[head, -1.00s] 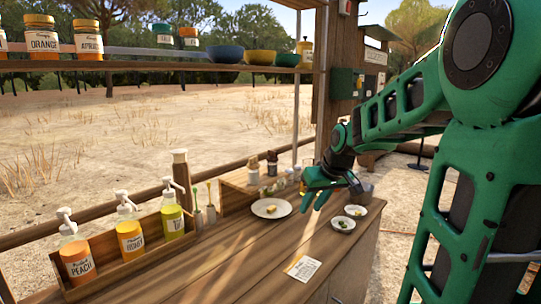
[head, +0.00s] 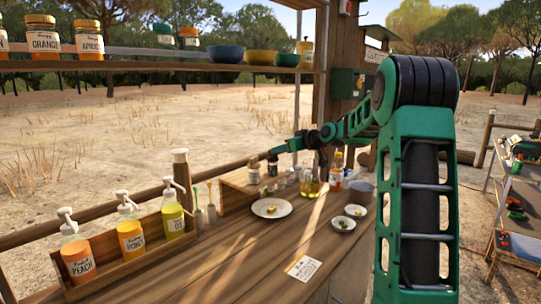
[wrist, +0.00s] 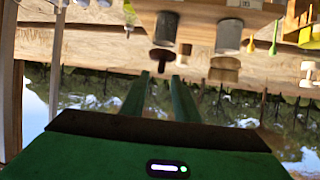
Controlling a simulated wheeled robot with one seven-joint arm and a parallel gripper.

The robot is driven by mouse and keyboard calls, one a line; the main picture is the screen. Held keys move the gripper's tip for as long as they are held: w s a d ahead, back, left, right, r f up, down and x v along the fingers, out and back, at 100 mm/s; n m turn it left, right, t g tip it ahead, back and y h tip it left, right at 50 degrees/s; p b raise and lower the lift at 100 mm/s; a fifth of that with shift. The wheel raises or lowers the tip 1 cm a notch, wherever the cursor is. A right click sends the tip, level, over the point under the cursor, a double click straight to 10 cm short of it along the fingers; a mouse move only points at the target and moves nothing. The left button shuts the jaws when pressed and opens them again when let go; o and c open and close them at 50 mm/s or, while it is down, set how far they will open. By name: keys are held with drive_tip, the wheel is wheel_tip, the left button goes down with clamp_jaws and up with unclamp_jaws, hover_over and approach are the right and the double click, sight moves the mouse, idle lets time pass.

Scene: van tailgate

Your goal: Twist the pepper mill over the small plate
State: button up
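Two mills with grey bodies stand on the wooden ledge at the back of the counter. One has a dark top (wrist: 162,58) and the other a brown wooden top (wrist: 224,64); both appear upside down in the wrist view. I take the dark-topped one, on the right in the head view (head: 272,168), as the pepper mill. My gripper (head: 274,151) is above and close to it. In the wrist view my gripper (wrist: 160,78) has its fingers apart, with the dark top just beyond the tips. The small white plate (head: 284,210), with a yellowish piece on it, lies on the counter.
Two small white dishes (head: 342,230) sit right of the plate. A glass jar (head: 310,185), a bottle and a grey pot (head: 361,192) stand at the back right. Pump bottles in a wooden rack (head: 150,255) line the left. The counter front is mostly clear, with a card (head: 302,268).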

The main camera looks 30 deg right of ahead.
sight(273, 156)
drive_tip(key=x, duration=0.5)
drive_tip(key=shift+w+a+f, duration=0.1)
drive_tip(key=shift+w+f, duration=0.05)
drive_tip(key=shift+w, duration=0.2)
